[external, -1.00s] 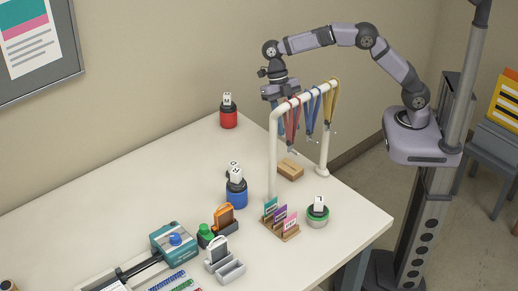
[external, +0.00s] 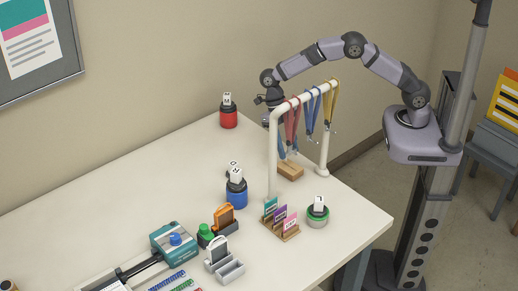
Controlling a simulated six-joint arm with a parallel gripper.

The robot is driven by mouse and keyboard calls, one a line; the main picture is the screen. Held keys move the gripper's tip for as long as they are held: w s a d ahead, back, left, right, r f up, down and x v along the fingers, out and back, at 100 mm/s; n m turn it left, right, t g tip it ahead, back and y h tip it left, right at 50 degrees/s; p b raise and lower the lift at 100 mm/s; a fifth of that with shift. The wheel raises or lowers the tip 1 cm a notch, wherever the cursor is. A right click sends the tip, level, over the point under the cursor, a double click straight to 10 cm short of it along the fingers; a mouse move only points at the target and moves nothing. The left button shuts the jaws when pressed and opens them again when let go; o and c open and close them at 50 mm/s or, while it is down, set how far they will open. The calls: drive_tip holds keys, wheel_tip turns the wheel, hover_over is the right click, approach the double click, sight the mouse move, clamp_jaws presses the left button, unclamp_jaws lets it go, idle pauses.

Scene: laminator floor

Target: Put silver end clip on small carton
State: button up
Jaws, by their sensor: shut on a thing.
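The small carton (external: 291,172) is a brown box on the table under the lanyard rack. A blue strap (external: 281,146) hangs behind the rack's left post and the red lanyard, its lower end at the carton's back left edge. I cannot tell whether it touches the carton. The silver end clip is too small to make out surely at that lower end. My gripper (external: 274,119) points down behind the rack's left end, shut on the blue strap above the carton. The post and lanyards partly hide its fingers.
The white rack (external: 273,160) holds red, blue and yellow lanyards close to my gripper. A card holder (external: 281,228), a green-rimmed round pot (external: 318,216), a blue pot (external: 236,195) and a red pot (external: 229,118) stand around it. The table's back left is clear.

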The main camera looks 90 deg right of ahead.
drive_tip(key=shift+f+p, duration=0.7)
drive_tip(key=shift+f, duration=1.2)
drive_tip(key=shift+f, duration=0.2)
drive_tip(key=o, duration=1)
drive_tip(key=shift+o, duration=0.2)
drive_tip(key=shift+r, duration=0.15)
drive_tip(key=b+v, duration=0.4)
drive_tip(key=v, duration=0.8)
